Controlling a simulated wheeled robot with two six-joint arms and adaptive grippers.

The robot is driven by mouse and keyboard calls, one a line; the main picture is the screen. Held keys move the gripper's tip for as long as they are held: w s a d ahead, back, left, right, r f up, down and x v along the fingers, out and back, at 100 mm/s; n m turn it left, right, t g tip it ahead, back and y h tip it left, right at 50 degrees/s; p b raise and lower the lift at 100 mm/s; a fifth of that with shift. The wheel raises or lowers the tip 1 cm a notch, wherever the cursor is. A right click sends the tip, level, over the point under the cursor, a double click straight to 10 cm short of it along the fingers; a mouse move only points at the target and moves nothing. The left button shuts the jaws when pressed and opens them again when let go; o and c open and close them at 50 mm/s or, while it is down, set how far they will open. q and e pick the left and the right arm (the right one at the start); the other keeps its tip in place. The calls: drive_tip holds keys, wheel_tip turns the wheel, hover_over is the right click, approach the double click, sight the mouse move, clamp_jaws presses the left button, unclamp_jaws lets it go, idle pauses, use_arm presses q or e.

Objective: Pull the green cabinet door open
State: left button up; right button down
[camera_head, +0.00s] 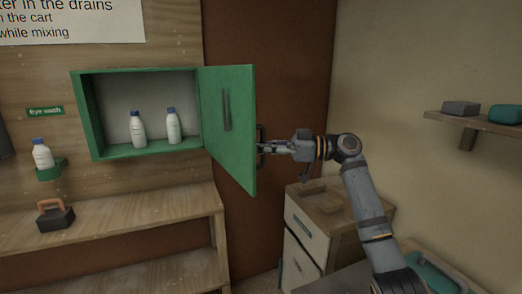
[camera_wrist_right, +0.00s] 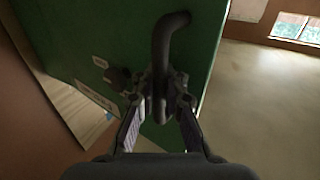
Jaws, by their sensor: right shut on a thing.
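The green cabinet (camera_head: 88,115) hangs on the wooden wall, and two white bottles with blue caps (camera_head: 138,130) (camera_head: 173,127) stand inside. Its green door (camera_head: 235,150) stands wide open, swung out to the right side. My right gripper (camera_head: 264,148) is at the door's far right edge, shut on the dark door handle (camera_head: 260,133). In the right wrist view the curved dark handle (camera_wrist_right: 162,45) runs down between the fingers (camera_wrist_right: 160,105), against the green door face (camera_wrist_right: 95,35). My left gripper is not in view.
A drawer unit (camera_head: 308,225) stands below my right arm. A wooden bench (camera_head: 120,222) runs under the cabinet with a dark block with a handle (camera_head: 55,217) on it. A wall shelf (camera_head: 470,119) is at right. A bottle (camera_head: 42,155) sits in a green wall holder.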

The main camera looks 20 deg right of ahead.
drive_tip(key=shift+d+f, duration=0.1)
drive_tip(key=shift+f, duration=0.1)
drive_tip(key=c, duration=1.7)
unclamp_jaws()
drive_tip(key=o, duration=0.3)
drive_tip(key=shift+s+d+r, duration=0.2)
drive_tip(key=shift+a, duration=0.1)
drive_tip(key=shift+w, duration=0.1)
drive_tip(key=v, duration=1.2)
